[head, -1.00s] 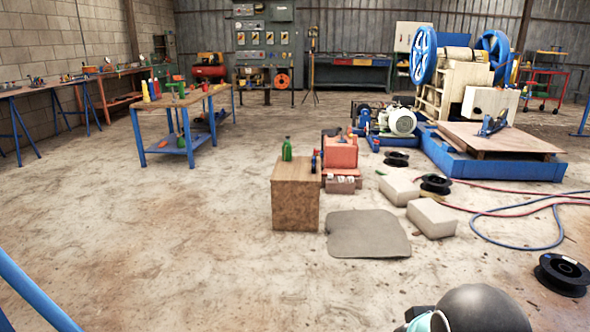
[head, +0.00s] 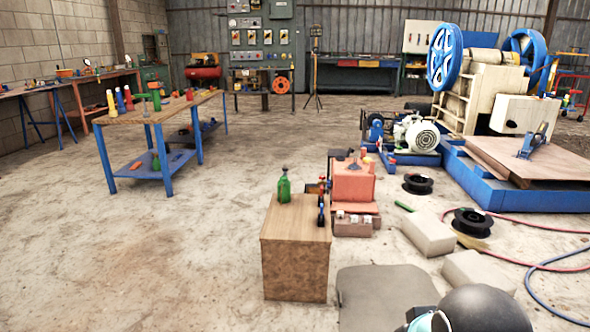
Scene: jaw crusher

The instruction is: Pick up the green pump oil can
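A green bottle-shaped can (head: 284,187) with a narrow dark top stands upright on the near wooden box (head: 296,262), left of the middle of the head view. Another green can (head: 155,99) stands on the blue-legged workbench (head: 140,117) at the left, and a small green thing (head: 156,161) is on its lower shelf. I cannot tell for sure which one has the pump. Only a dark rounded part and a teal-rimmed part of my own arm show at the bottom right. My gripper is not in view, and nothing shows touching the cans.
An orange-red box (head: 353,180) stands just right of the wooden box. A grey mat (head: 385,298), pale blocks (head: 428,233), black spools (head: 472,221) and hoses lie to the right. The blue-wheeled crusher (head: 480,85) stands at the back right. The left floor is clear.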

